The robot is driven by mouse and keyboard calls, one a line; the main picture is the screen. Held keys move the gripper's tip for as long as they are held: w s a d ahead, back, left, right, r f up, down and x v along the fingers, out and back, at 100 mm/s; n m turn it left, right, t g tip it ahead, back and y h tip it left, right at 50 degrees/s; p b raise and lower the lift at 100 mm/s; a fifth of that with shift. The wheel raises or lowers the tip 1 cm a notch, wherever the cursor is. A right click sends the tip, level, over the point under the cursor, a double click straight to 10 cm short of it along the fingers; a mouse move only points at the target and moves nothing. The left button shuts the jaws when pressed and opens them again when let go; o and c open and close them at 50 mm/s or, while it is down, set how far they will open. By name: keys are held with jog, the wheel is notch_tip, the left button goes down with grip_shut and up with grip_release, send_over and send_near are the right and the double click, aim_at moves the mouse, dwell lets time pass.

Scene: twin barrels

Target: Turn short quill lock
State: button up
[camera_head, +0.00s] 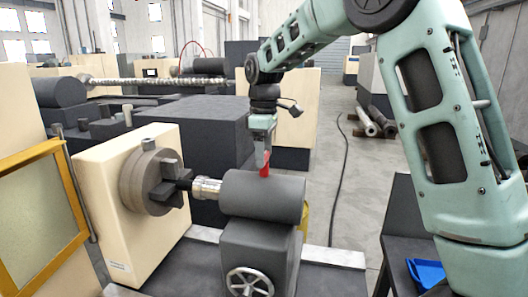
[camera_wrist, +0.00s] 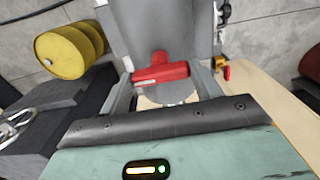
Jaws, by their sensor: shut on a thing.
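The red quill lock handle (camera_head: 265,170) sits on top of the dark grey tailstock barrel (camera_head: 262,196) in the head view. In the wrist view the red lock handle (camera_wrist: 160,73) shows as a short T-shaped lever between the fingers. My gripper (camera_head: 264,158) reaches down from above and is shut on this handle; it also shows in the wrist view (camera_wrist: 162,84). The metal quill (camera_head: 206,188) sticks out of the barrel toward the chuck (camera_head: 150,182).
A silver handwheel (camera_head: 249,282) is on the tailstock front. A small red-tipped brass fitting (camera_wrist: 222,68) is right of the fingers in the wrist view. A blue bin (camera_head: 426,273) lies at lower right. Open floor (camera_head: 350,190) lies behind.

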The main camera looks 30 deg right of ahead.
jog(key=shift+m, duration=0.4)
jog(key=m, duration=0.3)
jog(key=shift+m+p, duration=0.3)
jog(key=shift+p, duration=0.05)
jog(key=m, duration=0.4)
jog(key=shift+m+p, duration=0.3)
jog(key=m, duration=0.4)
jog(key=shift+m+p, duration=0.65)
jog(key=shift+m, duration=1.85)
jog(key=o, duration=1)
notch_tip(320, 180, up, 18)
jog(key=b, duration=0.3)
jog(key=shift+f, duration=0.25)
